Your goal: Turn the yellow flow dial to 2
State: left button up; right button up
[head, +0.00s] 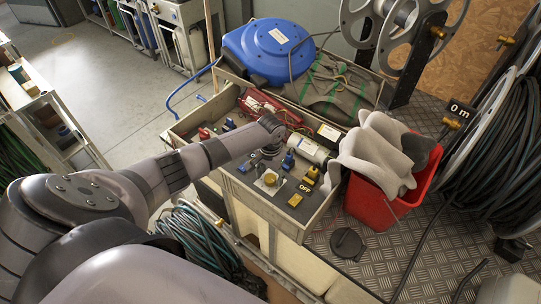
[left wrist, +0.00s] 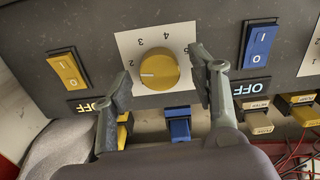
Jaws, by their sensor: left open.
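The yellow flow dial (left wrist: 159,71) sits on a white plate with numbers (left wrist: 185,38) on the grey panel. In the left wrist view its pale mark points left, a little below the 2; the exact setting is hard to read. The dial also shows small in the head view (head: 270,179). My left gripper (left wrist: 160,82) is open, with one finger on each side of the dial and visible gaps to it. In the head view the gripper (head: 262,158) is over the panel, with its fingers hard to make out. My right gripper is not in view.
A yellow rocker switch (left wrist: 68,70) and a blue rocker switch (left wrist: 259,46) flank the dial plate. A red bucket (head: 375,205) with grey cloth is right of the panel.

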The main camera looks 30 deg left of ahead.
aim_at(270, 178)
pick_arm(q)
notch_tip(270, 178, up, 12)
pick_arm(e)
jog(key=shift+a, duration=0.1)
pick_arm(q)
jog(key=shift+f, duration=0.2)
dwell(0.6)
